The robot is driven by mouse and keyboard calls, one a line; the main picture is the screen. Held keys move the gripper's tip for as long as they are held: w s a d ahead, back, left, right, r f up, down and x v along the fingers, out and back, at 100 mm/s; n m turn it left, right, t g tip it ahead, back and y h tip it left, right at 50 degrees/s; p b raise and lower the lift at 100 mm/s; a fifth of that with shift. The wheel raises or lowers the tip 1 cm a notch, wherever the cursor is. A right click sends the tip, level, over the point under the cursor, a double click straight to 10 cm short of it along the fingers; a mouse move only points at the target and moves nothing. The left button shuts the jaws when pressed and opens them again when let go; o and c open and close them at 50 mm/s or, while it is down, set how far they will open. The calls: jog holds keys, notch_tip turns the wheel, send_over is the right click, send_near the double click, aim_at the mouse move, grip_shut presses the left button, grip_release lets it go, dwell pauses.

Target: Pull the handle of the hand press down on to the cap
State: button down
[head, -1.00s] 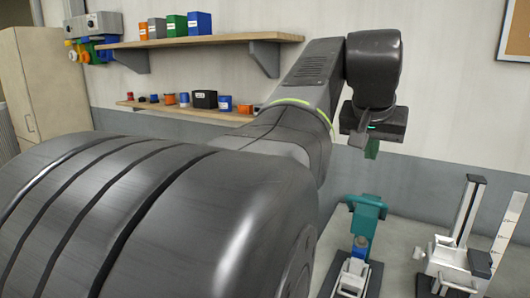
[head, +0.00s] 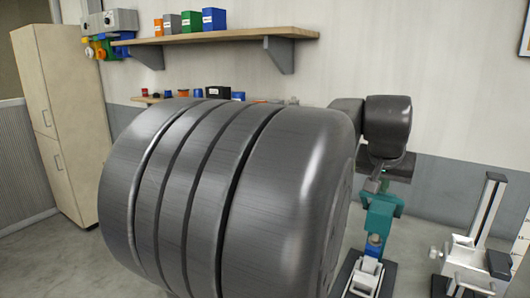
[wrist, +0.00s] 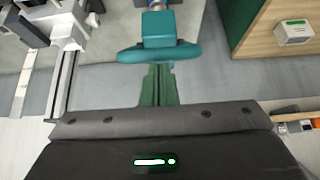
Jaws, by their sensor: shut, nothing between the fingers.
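The hand press (head: 381,218) is teal and stands upright on a dark base with a white block in the head view. A small blue piece (head: 374,246) sits under its teal head; I cannot tell whether this is the cap. In the wrist view a teal crossbar (wrist: 160,52), which looks like the press handle, lies across the upper middle. My gripper (wrist: 159,70) is shut and empty, with its green fingers pointing at the crossbar. In the head view my gripper (head: 376,183) is just above the press top; whether it touches is unclear.
A grey and white stand with an upright rail (head: 475,235) is right of the press. Wall shelves (head: 215,43) hold small boxes at the back. A wooden cabinet (head: 62,125) is at the left. My own arm blocks much of the head view.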

jog(key=shift+s+f, duration=0.1)
jog(key=shift+f, duration=0.4)
